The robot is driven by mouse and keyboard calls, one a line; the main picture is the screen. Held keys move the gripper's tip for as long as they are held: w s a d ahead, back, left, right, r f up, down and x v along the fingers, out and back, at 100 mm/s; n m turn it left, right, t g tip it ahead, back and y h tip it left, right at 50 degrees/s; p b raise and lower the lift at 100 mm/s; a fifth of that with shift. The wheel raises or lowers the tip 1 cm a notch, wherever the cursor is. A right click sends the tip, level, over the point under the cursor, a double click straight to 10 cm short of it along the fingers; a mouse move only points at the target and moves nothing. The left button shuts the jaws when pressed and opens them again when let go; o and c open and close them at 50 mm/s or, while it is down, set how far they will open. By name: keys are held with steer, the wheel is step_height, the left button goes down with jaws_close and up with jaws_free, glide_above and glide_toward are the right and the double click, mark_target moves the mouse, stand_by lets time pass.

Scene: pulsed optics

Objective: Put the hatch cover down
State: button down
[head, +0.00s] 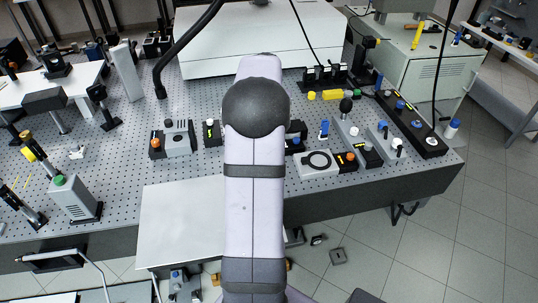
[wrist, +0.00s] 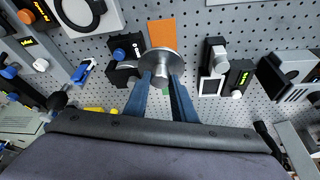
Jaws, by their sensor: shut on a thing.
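A round grey metal disc with a knob, which looks like the hatch cover (wrist: 140,62), shows in the wrist view. My gripper (wrist: 162,80) has its two blue fingers shut on the knob. The disc appears to be above the perforated bench, but its exact height is hard to tell. An orange patch (wrist: 162,32) lies on the bench just beyond the disc, and a bit of green shows between the fingers. In the head view my own arm hides the gripper and the disc.
A white block with a black ring (head: 317,161) stands right of my arm and also shows in the wrist view (wrist: 84,14). Black optics modules flank the disc on the left (wrist: 127,46) and right (wrist: 238,76). The perforated bench (head: 190,98) has clear room left of my arm.

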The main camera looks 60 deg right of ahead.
steer(key=shift+s+f, duration=0.1)
steer(key=shift+f, duration=0.25)
steer(key=shift+f+p, duration=1.55)
steer(key=shift+f, duration=3.1)
steer(key=shift+f, duration=0.1)
steer(key=shift+f, duration=0.15)
steer(key=c, duration=1.5)
jaws_free()
